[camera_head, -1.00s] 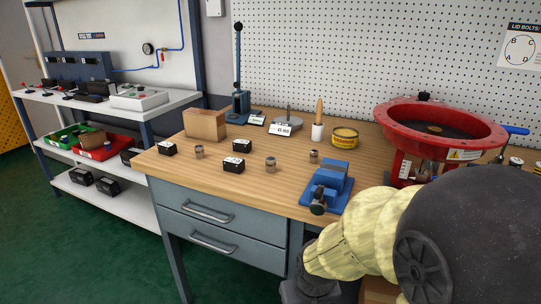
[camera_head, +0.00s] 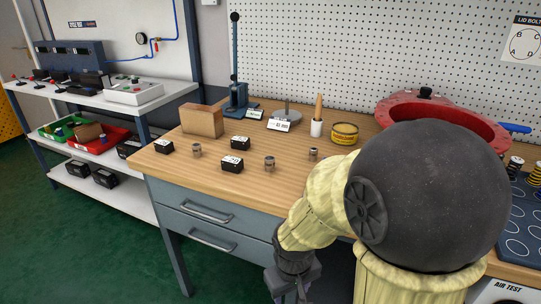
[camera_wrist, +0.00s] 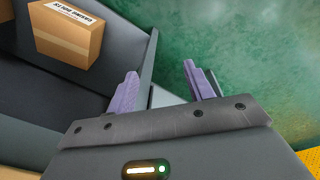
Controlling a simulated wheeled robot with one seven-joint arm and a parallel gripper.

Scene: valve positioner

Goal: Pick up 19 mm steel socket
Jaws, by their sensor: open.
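Three small metal sockets stand on the wooden bench top in the head view: a left one (camera_head: 196,150), a middle one (camera_head: 269,163) and a right one (camera_head: 313,154). I cannot read their sizes, so I cannot tell which is 19 mm. My gripper (camera_head: 297,292) is low in front of the bench, below the top, and partly cut off by the picture's bottom edge. In the wrist view my gripper (camera_wrist: 160,76) has its purple fingers apart with nothing between them. No socket shows in the wrist view.
Black labelled blocks (camera_head: 232,164) stand among the sockets. A cardboard block (camera_head: 202,121), a yellow tin (camera_head: 344,133) and a red flanged housing (camera_head: 400,110) stand behind. Drawers (camera_head: 205,214) front the bench. The wrist view shows a carton (camera_wrist: 68,35) and green floor (camera_wrist: 250,60).

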